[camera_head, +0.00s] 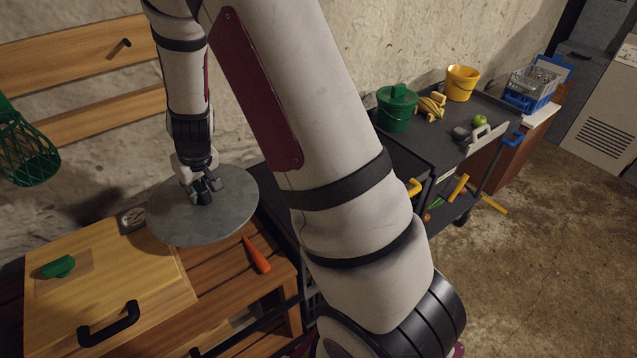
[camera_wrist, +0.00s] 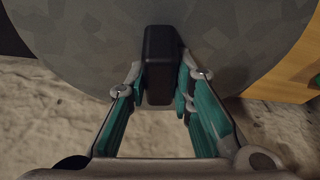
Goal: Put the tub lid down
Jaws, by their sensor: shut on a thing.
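The tub lid (camera_head: 222,227) is a large round grey metal disc with a black handle. My gripper (camera_head: 203,190) is shut on the handle near the middle of the lid. In the wrist view the lid (camera_wrist: 240,45) fills the upper part, and the black handle (camera_wrist: 160,62) sits between the fingertips of my gripper (camera_wrist: 160,90). The lid is roughly level over the back of the wooden bench (camera_head: 215,285). I cannot tell whether it touches anything below. It hides part of the bench top.
A wooden box (camera_head: 150,290) with a black handle and a green item (camera_head: 58,267) on top is at left. A small dial (camera_head: 132,219) is behind. A dark cart (camera_head: 440,145) with a green pot (camera_head: 396,110) stands right.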

